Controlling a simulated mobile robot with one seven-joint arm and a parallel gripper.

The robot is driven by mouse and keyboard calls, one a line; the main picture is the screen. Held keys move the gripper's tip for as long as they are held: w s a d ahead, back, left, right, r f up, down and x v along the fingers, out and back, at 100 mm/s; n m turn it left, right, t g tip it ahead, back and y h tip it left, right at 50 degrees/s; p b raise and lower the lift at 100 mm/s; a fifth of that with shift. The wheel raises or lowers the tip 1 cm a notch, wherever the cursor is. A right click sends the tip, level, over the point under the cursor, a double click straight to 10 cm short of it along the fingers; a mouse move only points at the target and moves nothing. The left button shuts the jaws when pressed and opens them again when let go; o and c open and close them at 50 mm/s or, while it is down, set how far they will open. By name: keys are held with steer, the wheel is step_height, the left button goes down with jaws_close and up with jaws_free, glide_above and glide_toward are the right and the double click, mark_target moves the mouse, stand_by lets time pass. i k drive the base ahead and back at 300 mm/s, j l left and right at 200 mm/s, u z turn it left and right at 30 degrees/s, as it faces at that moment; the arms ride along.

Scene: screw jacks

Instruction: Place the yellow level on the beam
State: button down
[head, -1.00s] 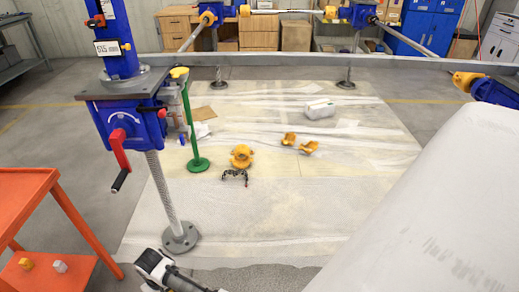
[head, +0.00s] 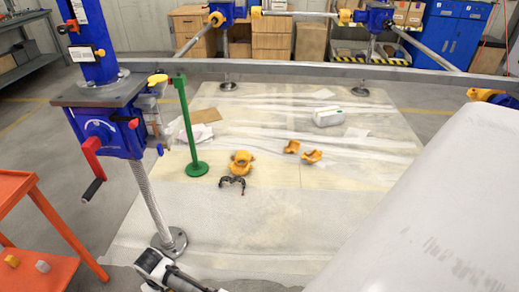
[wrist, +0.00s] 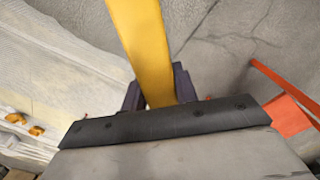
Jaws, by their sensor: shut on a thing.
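The yellow level (wrist: 145,45) shows in the wrist view as a long flat yellow bar running up from my gripper (wrist: 158,92). The dark fingers are shut on its lower end, and its far end is cut off by the top edge. Under it is only grey cracked floor, well apart. The beam (head: 300,71) is a long grey bar crossing the head view from left to right behind the near blue screw jack (head: 112,125). The level cannot be made out in the head view.
The blue jack with a red crank stands at left. An orange cart (head: 22,190) is left of it. A green post (head: 190,130) and several yellow clamps (head: 242,160) are on the sheeted floor (head: 300,220). The floor's front middle is clear.

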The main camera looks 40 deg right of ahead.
mark_target(253, 61)
steer(key=l+u, duration=0.1)
steer(key=l, duration=0.3)
steer(key=k+l, duration=0.15)
steer(key=l, duration=0.3)
steer(key=k+l+u, duration=0.15)
steer(key=l, duration=0.65)
steer(key=k+l+u, duration=0.15)
steer(key=l, duration=0.25)
steer(key=k+l+u, duration=0.1)
steer(key=l, duration=0.3)
steer(key=k+l, duration=0.15)
steer(key=l, duration=0.25)
steer(key=k+l+u, duration=0.15)
steer(key=l, duration=0.25)
